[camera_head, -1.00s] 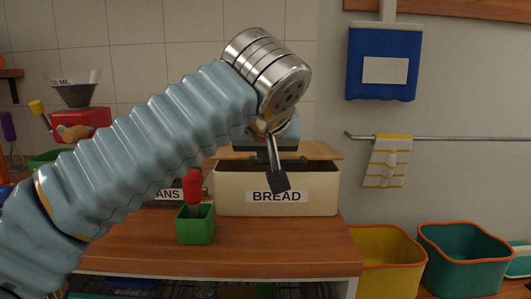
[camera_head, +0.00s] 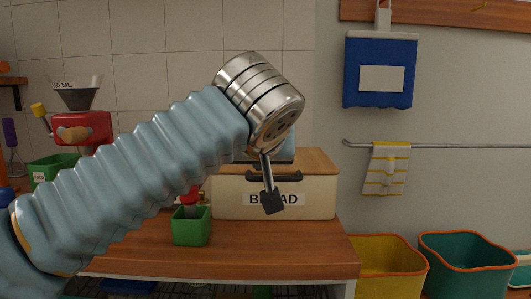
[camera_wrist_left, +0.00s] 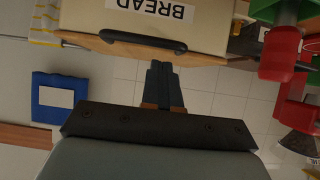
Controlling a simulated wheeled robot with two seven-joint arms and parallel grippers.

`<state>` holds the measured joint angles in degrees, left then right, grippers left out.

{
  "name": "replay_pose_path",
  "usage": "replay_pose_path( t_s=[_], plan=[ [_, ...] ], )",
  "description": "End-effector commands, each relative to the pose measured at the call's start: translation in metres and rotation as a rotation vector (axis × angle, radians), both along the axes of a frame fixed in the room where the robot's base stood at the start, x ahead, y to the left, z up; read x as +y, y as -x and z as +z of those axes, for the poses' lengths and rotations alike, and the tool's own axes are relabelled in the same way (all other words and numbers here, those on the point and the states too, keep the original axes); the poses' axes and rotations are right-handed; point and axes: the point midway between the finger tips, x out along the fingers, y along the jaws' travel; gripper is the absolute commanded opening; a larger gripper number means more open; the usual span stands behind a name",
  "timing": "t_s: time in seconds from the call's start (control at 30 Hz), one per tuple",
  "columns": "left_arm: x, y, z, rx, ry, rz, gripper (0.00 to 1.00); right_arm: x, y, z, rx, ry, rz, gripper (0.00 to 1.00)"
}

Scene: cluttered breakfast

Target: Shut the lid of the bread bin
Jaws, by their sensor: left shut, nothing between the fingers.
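The cream bread bin (camera_head: 318,200), labelled BREAD, stands on the wooden counter. Its wooden lid (camera_head: 318,160) lies flat on top, with no dark gap visible along the front edge. A dark handle (camera_head: 291,178) is on the lid's front. My left gripper (camera_head: 272,203) is shut and empty, in front of the bin, overlapping its label in the head view. In the left wrist view the shut fingers (camera_wrist_left: 161,75) point at the bin (camera_wrist_left: 205,22) close to the lid's handle (camera_wrist_left: 143,42); contact cannot be told. My right gripper is not in view.
A small green pot (camera_head: 191,228) with a red-topped item stands on the counter (camera_head: 250,255) left of the bin. Yellow (camera_head: 385,265) and teal (camera_head: 465,262) tubs stand at the right. My left arm hides part of the counter's left side.

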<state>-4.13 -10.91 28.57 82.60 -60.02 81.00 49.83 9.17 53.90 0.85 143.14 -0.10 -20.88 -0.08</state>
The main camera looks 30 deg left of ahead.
Motion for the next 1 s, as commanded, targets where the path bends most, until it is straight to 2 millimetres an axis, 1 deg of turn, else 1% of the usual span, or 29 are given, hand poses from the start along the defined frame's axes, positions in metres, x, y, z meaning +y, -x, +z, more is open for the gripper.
replay_pose_path(
  t_s=[0.03, 0.07, 0.13, 0.3, 0.43, 0.5, 0.63, 1.0],
  plan=[
    [0.005, 0.0, 0.021, -0.003, 0.001, 0.002, 0.0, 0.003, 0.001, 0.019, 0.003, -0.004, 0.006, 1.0],
    [0.008, 0.0, 0.028, -0.004, 0.001, 0.002, 0.0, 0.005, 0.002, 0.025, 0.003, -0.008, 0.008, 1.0],
    [-0.001, 0.013, 0.032, -0.007, 0.0, -0.004, 0.0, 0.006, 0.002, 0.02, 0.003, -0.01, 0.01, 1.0],
    [-0.02, 0.042, 0.055, -0.006, 0.0, -0.003, 0.0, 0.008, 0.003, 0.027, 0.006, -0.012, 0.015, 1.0],
    [-0.029, 0.059, 0.067, -0.006, -0.001, -0.002, 0.0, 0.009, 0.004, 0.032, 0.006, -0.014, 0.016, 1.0],
    [-0.033, 0.065, 0.071, -0.004, 0.0, -0.001, 0.0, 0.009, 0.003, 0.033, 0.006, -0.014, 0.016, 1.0],
    [-0.036, 0.07, 0.074, -0.004, 0.0, -0.001, 0.0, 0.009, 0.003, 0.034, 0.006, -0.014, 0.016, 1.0],
    [-0.036, 0.071, 0.073, -0.004, 0.0, -0.001, 0.0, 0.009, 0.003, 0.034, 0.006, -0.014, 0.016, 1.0]
  ],
)
